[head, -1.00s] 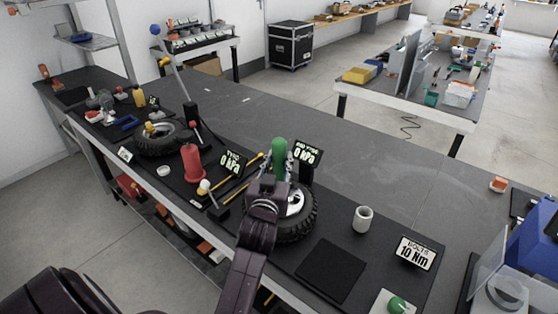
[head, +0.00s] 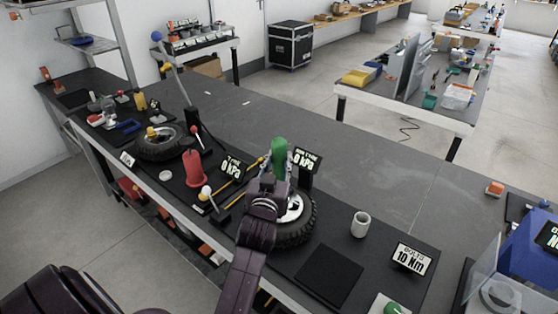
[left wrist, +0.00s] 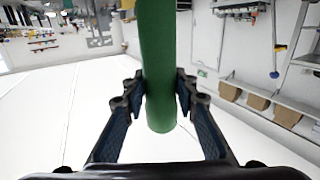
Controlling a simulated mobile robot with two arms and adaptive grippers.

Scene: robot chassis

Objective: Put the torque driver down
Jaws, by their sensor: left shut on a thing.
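The torque driver shows as a green handle (head: 279,154) standing roughly upright in my left gripper (head: 276,167). In the left wrist view the same green handle (left wrist: 158,70) passes between the two fingertips, which are shut on it from both sides. In the head view the gripper is in front of the nearer wheel (head: 299,212) and hides part of it. The driver's lower end is hidden in the head view, and I cannot tell whether it touches anything. My right gripper is not in view.
A dark square mat (head: 328,275), a white cup (head: 360,224) and a "10 Nm" display (head: 411,258) lie to the right of the wheel. A green-topped item (head: 393,308) is at the bottom edge. The bench's back strip is clear.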

